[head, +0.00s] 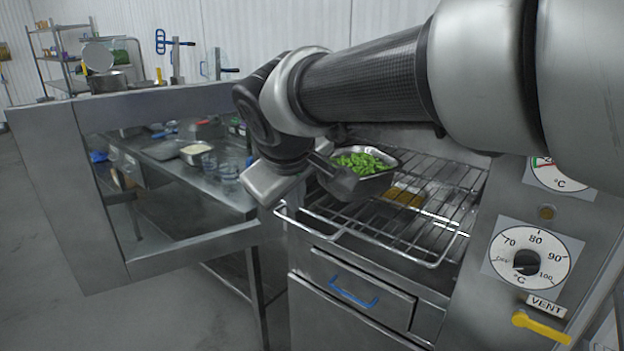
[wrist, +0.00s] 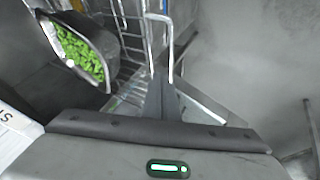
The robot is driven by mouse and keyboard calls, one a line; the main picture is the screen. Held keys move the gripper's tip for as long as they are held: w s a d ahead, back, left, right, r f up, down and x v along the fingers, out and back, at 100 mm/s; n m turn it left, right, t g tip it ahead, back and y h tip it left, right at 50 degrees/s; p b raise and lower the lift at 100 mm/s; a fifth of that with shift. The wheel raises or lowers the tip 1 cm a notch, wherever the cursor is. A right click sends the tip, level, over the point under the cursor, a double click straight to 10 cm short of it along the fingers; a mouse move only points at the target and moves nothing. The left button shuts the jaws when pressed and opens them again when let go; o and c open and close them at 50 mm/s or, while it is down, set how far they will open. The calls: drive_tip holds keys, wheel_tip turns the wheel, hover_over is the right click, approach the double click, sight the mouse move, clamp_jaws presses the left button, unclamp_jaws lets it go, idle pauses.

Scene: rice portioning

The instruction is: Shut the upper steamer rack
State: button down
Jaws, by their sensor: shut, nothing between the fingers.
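The steamer rack (head: 445,215), a silver wire shelf, stands pulled out of the steamer's opening in the head view. Its front rail is a bent wire loop, also seen in the wrist view (wrist: 171,50). A metal pan of green vegetables (head: 363,163) sits on the rack; it also shows at upper left in the wrist view (wrist: 75,45). My gripper (wrist: 160,92) is shut and empty, with its dark fingers by the rack's front rail. I cannot tell whether they touch it. My arm hides part of the opening.
The steamer's windowed door (head: 60,190) stands open at the left. A drawer with a blue handle (head: 352,291) is below the rack. Dials and a yellow vent lever (head: 540,327) are at the right. A steel table (head: 165,150) stands behind the door.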

drive_tip(key=x, duration=0.5)
drive_tip(key=shift+w+f, duration=0.1)
drive_tip(key=shift+f, duration=0.05)
drive_tip(key=shift+d, duration=0.1)
drive_tip(key=w+d+p, duration=0.3)
drive_tip(key=w+d, duration=0.3)
drive_tip(key=w, duration=0.2)
drive_tip(key=w+d+p, duration=0.3)
drive_tip(key=w+d, duration=0.3)
drive_tip(key=w, duration=0.2)
drive_tip(key=w+d+p, duration=0.4)
drive_tip(key=w+d, duration=0.2)
drive_tip(key=w, duration=0.2)
drive_tip(key=shift+d, duration=0.45)
drive_tip(key=shift+r, duration=0.3)
